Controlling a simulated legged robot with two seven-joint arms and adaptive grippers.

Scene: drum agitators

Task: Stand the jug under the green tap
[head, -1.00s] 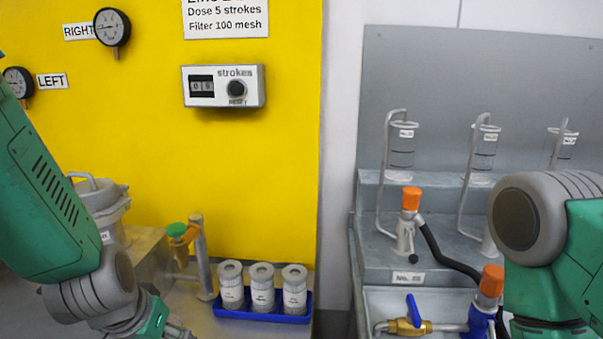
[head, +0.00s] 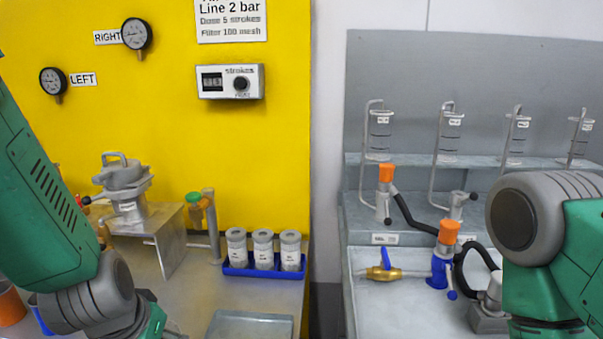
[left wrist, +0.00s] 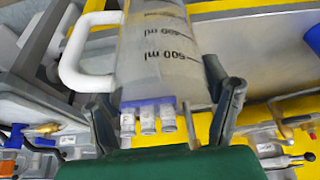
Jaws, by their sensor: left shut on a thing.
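The jug (left wrist: 155,25) is a clear measuring jug with ml marks and a white handle; it fills the upper middle of the left wrist view. My left gripper (left wrist: 166,98) has its dark fingers on both sides of the jug and is shut on it. The jug does not show in the head view. The green tap (head: 194,198) has a green knob and an orange body, on a grey post beside a metal stand, left of centre. My left arm comes in at the lower left; its fingers are hidden there. My right gripper is out of view.
A blue tray (head: 236,271) with three white-labelled cylinders stands right of the tap. A shallow metal tray (head: 250,326) lies in front. A grey pump (head: 125,190) sits on the stand. The grey bench at right carries orange-capped valves (head: 386,173) and hoses.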

